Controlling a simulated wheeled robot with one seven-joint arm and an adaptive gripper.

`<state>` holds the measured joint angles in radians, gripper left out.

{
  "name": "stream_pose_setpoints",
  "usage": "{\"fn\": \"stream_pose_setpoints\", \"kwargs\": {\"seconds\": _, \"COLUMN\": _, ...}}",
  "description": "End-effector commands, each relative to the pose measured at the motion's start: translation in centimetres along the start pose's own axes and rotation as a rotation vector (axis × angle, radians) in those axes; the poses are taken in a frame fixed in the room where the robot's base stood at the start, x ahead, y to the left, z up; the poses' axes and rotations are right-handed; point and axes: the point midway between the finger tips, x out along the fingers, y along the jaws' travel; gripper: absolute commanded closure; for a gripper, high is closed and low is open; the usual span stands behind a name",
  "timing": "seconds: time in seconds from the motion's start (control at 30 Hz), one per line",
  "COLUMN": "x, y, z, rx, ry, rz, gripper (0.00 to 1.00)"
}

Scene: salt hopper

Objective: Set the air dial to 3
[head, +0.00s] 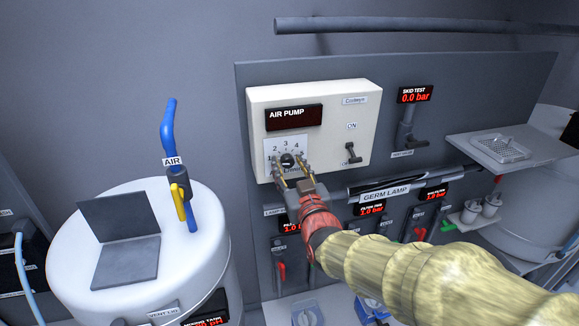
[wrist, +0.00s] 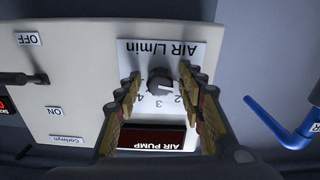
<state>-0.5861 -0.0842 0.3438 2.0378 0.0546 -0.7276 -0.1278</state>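The air dial (head: 287,160) is a dark round knob on a white plate with numbers, on the cream AIR PUMP box (head: 330,100). In the wrist view the dial (wrist: 160,84) appears upside down, with "AIR L/min" on its plate; I cannot tell for sure which number its mark points to. My gripper (head: 289,166) is in front of the plate. Its fingers are spread on either side of the knob, with gaps visible in the wrist view (wrist: 161,76). It is open and holds nothing.
A toggle switch (head: 352,152) with ON and OFF labels is right of the dial. The AIR PUMP display (head: 294,115) is dark. Below are the GERM LAMP panel (head: 385,193) and several levers. A white tank (head: 70,215) with a blue AIR pipe (head: 167,125) stands left.

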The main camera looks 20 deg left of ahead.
Motion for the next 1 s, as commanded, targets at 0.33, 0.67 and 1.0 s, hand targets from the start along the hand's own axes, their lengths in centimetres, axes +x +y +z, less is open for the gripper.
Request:
{"fn": "stream_pose_setpoints", "kwargs": {"seconds": 0.33, "x": -0.01, "y": 0.00, "z": 0.00, "rx": 0.000, "ry": 0.000, "rz": 0.000, "gripper": 0.83}}
{"fn": "stream_pose_setpoints", "kwargs": {"seconds": 0.67, "x": -0.01, "y": 0.00, "z": -0.01, "rx": 0.000, "ry": 0.000, "rz": 0.000, "gripper": 1.00}}
{"fn": "stream_pose_setpoints", "kwargs": {"seconds": 1.0, "x": -0.01, "y": -0.06, "z": 0.27, "rx": 0.062, "ry": 0.002, "rz": 0.000, "gripper": 1.00}}
